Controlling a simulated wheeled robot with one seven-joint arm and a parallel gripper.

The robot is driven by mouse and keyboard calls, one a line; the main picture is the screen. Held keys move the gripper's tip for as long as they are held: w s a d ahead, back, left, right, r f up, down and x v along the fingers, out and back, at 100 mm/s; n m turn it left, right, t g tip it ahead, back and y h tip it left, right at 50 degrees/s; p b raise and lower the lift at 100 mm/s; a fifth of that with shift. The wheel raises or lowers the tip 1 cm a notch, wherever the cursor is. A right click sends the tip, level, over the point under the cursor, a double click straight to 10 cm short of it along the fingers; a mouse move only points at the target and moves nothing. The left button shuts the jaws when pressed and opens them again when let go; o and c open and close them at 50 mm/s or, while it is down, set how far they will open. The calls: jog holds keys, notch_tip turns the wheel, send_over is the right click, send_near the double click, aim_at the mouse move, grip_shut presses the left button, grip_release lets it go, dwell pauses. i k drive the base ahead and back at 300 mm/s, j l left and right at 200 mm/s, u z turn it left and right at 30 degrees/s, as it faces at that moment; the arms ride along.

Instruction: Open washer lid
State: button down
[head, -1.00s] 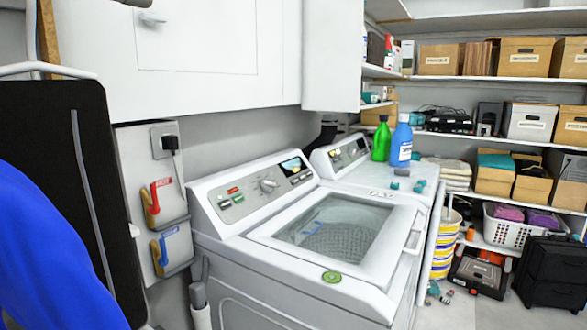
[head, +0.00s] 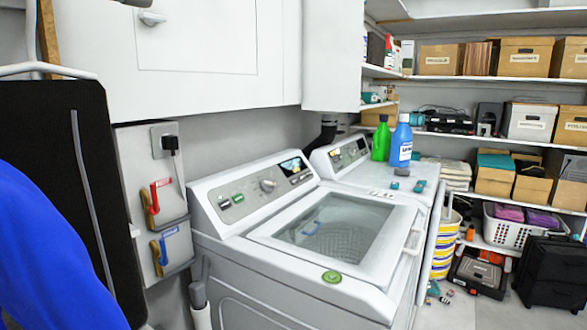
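The white top-loading washer (head: 290,287) stands in the middle of the head view. Its lid (head: 391,239) is shut and has a large glass window (head: 338,227), through which the drum shows. A pale handle (head: 414,233) is on the lid's right edge. The control panel (head: 254,189) with a knob and small display runs along the back left. A round green sticker (head: 331,277) is on the front left corner of the top. My gripper is not in view, so its place relative to the lid cannot be seen.
A second white machine (head: 366,178) stands behind the washer, with a green bottle (head: 381,141) and a blue bottle (head: 401,146) on it. White cabinets (head: 200,45) hang above. A black board (head: 62,185) is at left. Shelves with boxes fill the right, above a black case (head: 553,273).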

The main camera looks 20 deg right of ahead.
aim_at(378, 267)
jog(key=z, duration=0.8)
jog(key=i+l+u, duration=0.1)
jog(key=i+l, duration=0.2)
jog(key=i, duration=0.2)
jog(key=i+l+u, duration=0.1)
jog(key=i+l, duration=0.2)
jog(key=i, duration=0.25)
